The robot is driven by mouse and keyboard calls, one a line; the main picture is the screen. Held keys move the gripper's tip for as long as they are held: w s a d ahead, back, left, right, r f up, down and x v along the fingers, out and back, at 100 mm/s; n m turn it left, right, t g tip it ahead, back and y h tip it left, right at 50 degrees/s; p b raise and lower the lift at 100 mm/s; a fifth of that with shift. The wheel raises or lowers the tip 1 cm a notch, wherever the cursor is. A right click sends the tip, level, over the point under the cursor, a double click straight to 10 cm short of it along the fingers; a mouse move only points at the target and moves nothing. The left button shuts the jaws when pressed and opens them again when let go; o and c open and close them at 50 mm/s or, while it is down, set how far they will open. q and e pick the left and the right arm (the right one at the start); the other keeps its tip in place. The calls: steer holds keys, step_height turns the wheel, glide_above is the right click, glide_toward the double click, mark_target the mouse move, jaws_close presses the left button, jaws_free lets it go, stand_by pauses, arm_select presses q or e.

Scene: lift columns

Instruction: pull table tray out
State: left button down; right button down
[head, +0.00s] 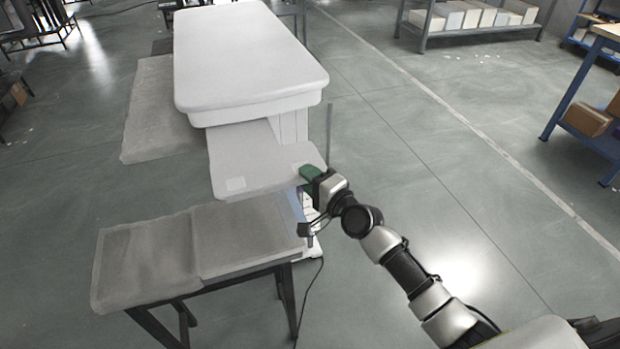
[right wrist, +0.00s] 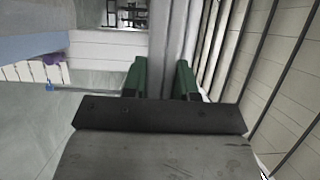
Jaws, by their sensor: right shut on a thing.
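The white padded table (head: 245,55) stands at the upper middle of the head view. Its pale grey table tray (head: 255,155) sticks out from under the near end, with two small light patches near its front corners. My right gripper (head: 311,174) is at the tray's near right corner, its green fingers on the edge. In the right wrist view the green fingers (right wrist: 160,80) stand on both sides of the grey tray edge (right wrist: 173,40), shut on it. The tray's back part is hidden under the tabletop. My left gripper is not in view.
A low bench with a grey cover (head: 190,250) and dark legs stands just in front of the tray. A grey mat (head: 150,105) lies left of the table. Shelves with boxes (head: 470,18) stand at the back right.

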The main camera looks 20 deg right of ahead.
steer(key=shift+a+f, duration=0.2)
steer(key=shift+f, duration=0.4)
steer(key=c, duration=1.1)
jaws_free()
steer(key=shift+w+r, duration=0.1)
steer(key=shift+r, duration=0.05)
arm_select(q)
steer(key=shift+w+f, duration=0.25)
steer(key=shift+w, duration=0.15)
arm_select(e)
steer(key=shift+v, duration=5.4)
steer(key=shift+w+d+r, duration=0.1)
steer(key=shift+r, duration=0.1)
